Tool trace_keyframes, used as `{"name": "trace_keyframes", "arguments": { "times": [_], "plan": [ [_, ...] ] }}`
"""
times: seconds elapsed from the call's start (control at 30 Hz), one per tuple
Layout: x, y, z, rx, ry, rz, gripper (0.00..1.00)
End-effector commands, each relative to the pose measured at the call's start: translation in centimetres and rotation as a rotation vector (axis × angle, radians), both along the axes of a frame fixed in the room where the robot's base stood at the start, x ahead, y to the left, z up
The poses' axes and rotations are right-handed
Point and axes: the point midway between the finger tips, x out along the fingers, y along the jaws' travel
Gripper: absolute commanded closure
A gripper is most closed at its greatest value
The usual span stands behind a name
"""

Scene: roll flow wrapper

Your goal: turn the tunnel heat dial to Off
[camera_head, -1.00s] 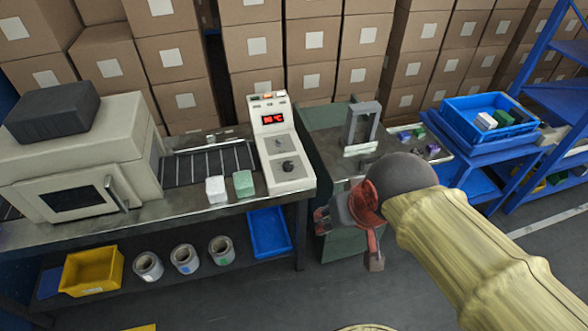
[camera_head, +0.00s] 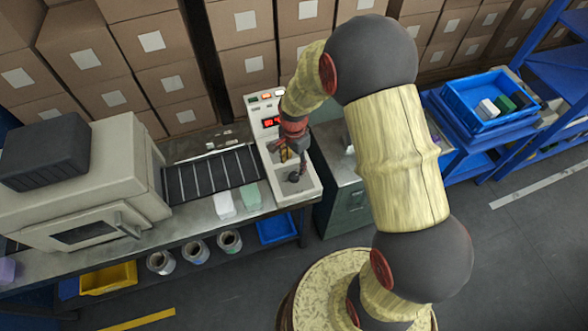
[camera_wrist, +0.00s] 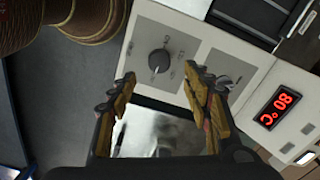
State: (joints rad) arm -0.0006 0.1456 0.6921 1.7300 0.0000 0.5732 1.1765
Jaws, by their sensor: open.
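The control panel (camera_head: 309,190) is a pale box with a red display (camera_head: 272,120). The display (camera_wrist: 279,107) reads 80 °C in the wrist view. One dark round dial (camera_wrist: 158,61) sits on a grey plate with small labels around it; it also shows in the head view (camera_head: 294,177). A second dial (camera_wrist: 226,82) nearer the display is partly behind a finger. I cannot read which dial is the tunnel heat one, or its setting. My gripper (camera_wrist: 160,76) is open and empty over the panel, with the first dial beyond and between its fingertips; it also shows in the head view (camera_head: 289,150).
The beige tunnel machine (camera_head: 75,165) and roller conveyor (camera_head: 212,174) stand left of the panel. A blue bin (camera_head: 487,100) is at the right. Stacked boxes (camera_head: 245,55) fill the back.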

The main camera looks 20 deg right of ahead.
Motion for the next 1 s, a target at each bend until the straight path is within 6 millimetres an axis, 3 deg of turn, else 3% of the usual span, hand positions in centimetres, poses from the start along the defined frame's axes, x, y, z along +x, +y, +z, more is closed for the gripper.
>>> {"name": "trace_keyframes", "arguments": {
  "times": [0.5,0.9,1.0],
  "plan": [
    [-0.1,0.0,-6.9,0.0,0.002,-0.003,0.51],
    [0.0,0.0,-7.7,0.0,0.001,-0.002,0.51],
    [0.0,0.0,-7.7,0.0,0.001,-0.002,0.55]
  ]
}}
